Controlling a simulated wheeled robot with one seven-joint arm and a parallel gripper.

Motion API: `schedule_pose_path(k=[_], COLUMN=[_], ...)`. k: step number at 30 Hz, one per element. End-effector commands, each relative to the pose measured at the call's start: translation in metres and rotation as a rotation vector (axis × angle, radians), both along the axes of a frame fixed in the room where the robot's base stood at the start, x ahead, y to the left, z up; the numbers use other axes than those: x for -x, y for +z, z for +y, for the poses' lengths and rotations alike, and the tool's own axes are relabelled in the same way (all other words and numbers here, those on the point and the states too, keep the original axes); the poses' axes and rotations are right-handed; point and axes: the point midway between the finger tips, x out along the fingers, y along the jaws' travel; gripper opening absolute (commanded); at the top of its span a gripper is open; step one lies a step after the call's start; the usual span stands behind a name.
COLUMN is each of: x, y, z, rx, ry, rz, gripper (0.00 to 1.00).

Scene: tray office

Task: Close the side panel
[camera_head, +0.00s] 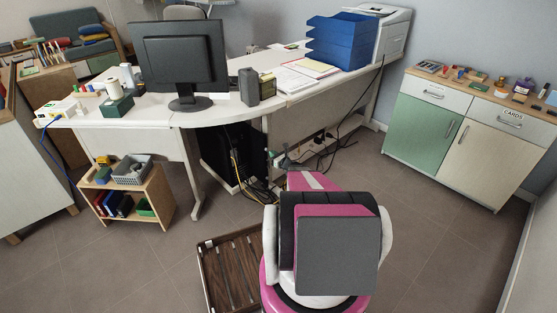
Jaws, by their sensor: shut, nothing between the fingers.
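A black computer tower (234,152) stands under the desk, left of the middle. A dark panel-like face and a pale lower edge show on it, with cables beside it. I cannot tell which surface is its side panel or how far it stands open. My gripper (284,157) shows small and grey-green just beyond the pink end of my arm, right of the tower and in front of the cables. It appears shut and empty. I cannot tell whether it touches anything; my arm hides part of the floor behind it.
The white desk (215,115) bears a monitor (180,62), blue trays (341,42) and a printer (391,38). A small shelf (157,201) stands left. A cabinet (477,172) with shut doors stands right. A brown tray (205,285) lies low in front. Floor at right is clear.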

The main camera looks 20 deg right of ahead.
Motion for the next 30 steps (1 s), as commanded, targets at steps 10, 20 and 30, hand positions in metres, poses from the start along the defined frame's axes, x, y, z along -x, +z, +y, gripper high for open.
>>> schedule_pose_path(k=[10, 20, 30], x=[-0.021, -0.022, -0.082], y=[0.000, 0.000, -0.002], z=[0.008, 0.008, 0.028], rx=[0.000, 0.000, 0.001], ry=[0.000, 0.000, 0.003], rz=[0.000, 0.000, 0.000], gripper=[0.00, 0.00, 0.00])
